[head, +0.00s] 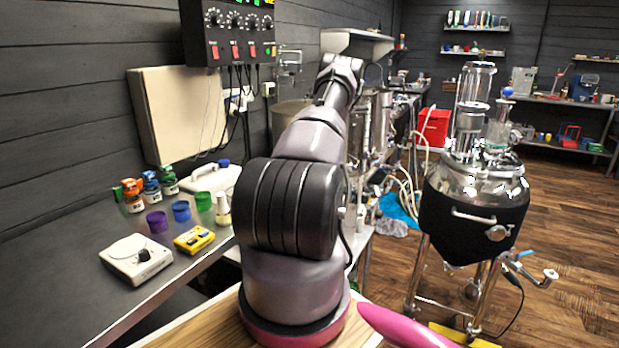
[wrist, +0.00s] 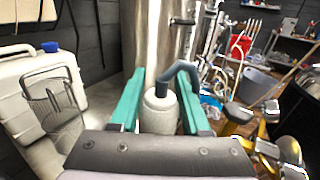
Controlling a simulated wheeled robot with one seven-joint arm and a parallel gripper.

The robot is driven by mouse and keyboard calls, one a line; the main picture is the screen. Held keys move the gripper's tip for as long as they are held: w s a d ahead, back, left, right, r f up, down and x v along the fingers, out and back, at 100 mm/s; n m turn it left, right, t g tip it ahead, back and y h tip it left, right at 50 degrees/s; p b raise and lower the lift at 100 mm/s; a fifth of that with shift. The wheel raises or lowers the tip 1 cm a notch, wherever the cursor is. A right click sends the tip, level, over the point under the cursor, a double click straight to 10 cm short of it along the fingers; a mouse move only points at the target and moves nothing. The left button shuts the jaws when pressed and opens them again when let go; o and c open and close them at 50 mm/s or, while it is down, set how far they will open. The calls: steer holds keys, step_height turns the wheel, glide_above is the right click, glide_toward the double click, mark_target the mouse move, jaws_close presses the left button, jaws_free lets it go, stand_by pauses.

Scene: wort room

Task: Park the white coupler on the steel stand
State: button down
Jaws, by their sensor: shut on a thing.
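The white coupler (wrist: 160,114), a pale rounded body with a dark grey neck and a bent grey arm on top, is between the teal fingers of my gripper (wrist: 161,98) in the wrist view. My gripper is shut on it, and it looks roughly upright in that view. Its lower end is hidden behind the gripper body. In the head view my arm reaches away toward the back and hides the gripper and the coupler. I cannot pick out the steel stand with certainty in either view.
A white canister with a blue cap (wrist: 38,82) stands left of my gripper. A large steel vessel (wrist: 145,42) stands straight ahead. The bench (head: 60,255) holds cups, bottles and a white scale (head: 137,258). A glass-topped reactor (head: 470,195) stands right.

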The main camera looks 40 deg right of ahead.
steer(key=shift+d+f, duration=0.15)
steer(key=shift+f, duration=2.7)
steer(key=shift+f, duration=0.1)
steer(key=shift+r, duration=0.7)
steer(key=shift+s+f, duration=0.1)
steer(key=shift+f, duration=0.9)
stand_by(0.4)
steer(key=shift+r, duration=0.2)
steer(key=shift+r, duration=0.6)
